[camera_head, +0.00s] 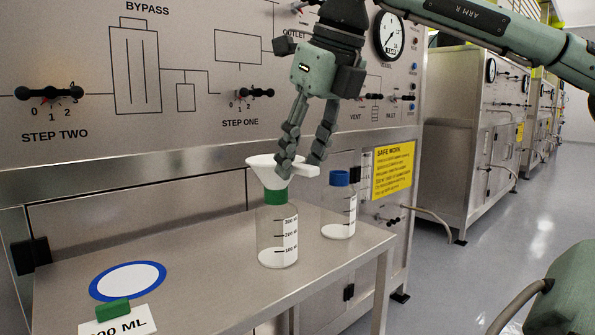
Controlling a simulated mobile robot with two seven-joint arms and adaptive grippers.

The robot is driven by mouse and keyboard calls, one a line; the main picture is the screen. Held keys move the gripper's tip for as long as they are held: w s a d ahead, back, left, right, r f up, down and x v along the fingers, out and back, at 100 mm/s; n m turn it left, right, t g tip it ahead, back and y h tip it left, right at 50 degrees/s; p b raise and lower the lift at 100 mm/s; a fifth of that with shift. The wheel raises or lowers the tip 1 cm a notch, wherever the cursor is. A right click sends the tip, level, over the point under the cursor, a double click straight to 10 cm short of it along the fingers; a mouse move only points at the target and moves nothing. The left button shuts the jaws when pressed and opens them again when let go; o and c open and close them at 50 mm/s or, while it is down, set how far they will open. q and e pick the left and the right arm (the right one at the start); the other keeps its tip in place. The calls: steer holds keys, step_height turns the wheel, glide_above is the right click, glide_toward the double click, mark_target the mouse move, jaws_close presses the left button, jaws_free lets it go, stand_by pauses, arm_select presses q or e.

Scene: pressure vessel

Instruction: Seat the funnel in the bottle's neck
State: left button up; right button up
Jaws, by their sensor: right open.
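A white funnel (267,173) stands upright over the neck of a clear bottle (276,240) with a green collar (275,196) and volume marks. The funnel's cone narrows down to the collar, and its stem is hidden, so how deep it sits cannot be told. A flat white tab sticks out from the funnel's right side. My right gripper (300,163) points down from above with its fingers open around the tab area. One finger overlaps the funnel's rim in the picture; contact cannot be told. My left gripper is not in view.
A blue-capped bottle (339,206) stands right of and behind the green-collared one on the steel table (215,262). A blue-ringed white disc (128,280) and a label card with a green block (113,310) lie at front left. The valve panel (200,70) rises behind.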

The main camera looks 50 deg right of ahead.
steer(key=v, duration=0.9)
stand_by(0.3)
